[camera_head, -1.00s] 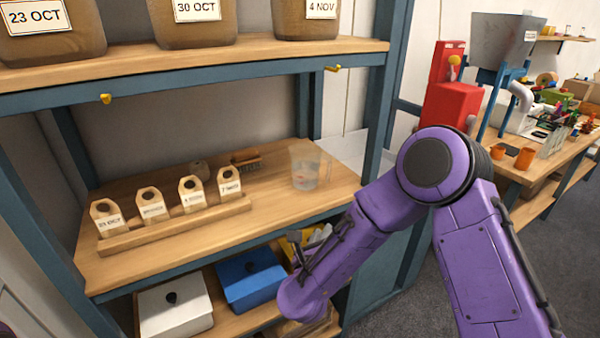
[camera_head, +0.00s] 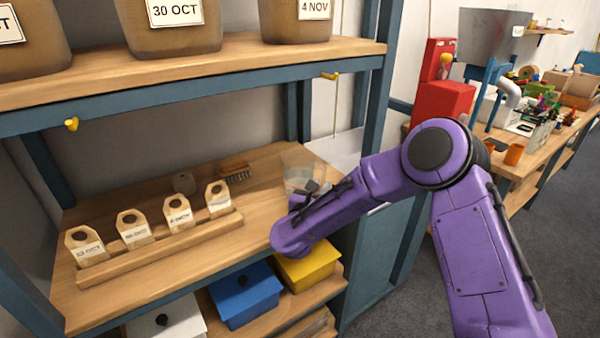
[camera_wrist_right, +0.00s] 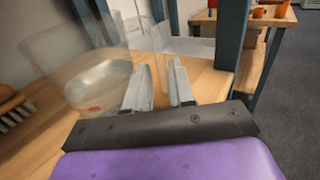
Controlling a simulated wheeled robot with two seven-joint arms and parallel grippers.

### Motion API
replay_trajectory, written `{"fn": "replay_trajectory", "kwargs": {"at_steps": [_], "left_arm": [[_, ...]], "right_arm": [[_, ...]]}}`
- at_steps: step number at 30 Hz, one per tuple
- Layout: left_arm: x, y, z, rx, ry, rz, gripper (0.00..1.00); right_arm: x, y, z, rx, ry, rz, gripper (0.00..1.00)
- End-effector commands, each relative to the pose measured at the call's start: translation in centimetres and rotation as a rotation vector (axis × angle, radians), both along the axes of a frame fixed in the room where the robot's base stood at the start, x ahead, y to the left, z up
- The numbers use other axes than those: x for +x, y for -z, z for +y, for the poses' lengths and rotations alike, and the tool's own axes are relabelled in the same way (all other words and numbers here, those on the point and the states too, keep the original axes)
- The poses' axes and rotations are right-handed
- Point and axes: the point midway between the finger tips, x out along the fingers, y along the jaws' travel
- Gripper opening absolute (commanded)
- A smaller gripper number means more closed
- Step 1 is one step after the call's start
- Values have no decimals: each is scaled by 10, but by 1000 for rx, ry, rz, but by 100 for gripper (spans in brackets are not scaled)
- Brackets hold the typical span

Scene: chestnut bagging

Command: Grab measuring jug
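The measuring jug (camera_head: 301,163) is clear and stands on the wooden middle shelf near its right end. My right gripper partly hides its lower part in the head view. In the right wrist view the jug (camera_wrist_right: 78,72) fills the upper left, with a small red mark low on it. My right gripper (camera_wrist_right: 160,78) is open. Its two fingers point at the jug's right side, where a clear upright part, seemingly the handle, shows beyond and between them. I cannot tell whether they touch it. In the head view the right gripper (camera_head: 304,192) is small and dark. My left gripper is not in view.
A wooden rack (camera_head: 165,246) with several dated tags stands left on the shelf. A brush (camera_head: 236,172) lies behind. Blue (camera_head: 245,292) and yellow (camera_head: 307,266) boxes sit below. A blue shelf post (camera_head: 378,90) stands right of the jug.

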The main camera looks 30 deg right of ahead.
Motion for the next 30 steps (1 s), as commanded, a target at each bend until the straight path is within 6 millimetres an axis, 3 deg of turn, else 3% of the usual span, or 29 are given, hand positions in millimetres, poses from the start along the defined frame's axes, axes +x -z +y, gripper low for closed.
{"fn": "replay_trajectory", "kwargs": {"at_steps": [3, 10, 11, 13, 30], "left_arm": [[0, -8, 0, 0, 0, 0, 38], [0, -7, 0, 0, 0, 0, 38], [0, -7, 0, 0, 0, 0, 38], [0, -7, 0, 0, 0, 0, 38], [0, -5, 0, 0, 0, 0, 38]], "right_arm": [[10, -2, -13, 0, 2, 0, 24], [12, 0, -15, 0, 0, 0, 24], [12, 0, -15, 0, -1, 0, 20], [12, 0, -15, 0, -1, 0, 0], [12, -7, -15, -1, 1, 2, 0]]}}
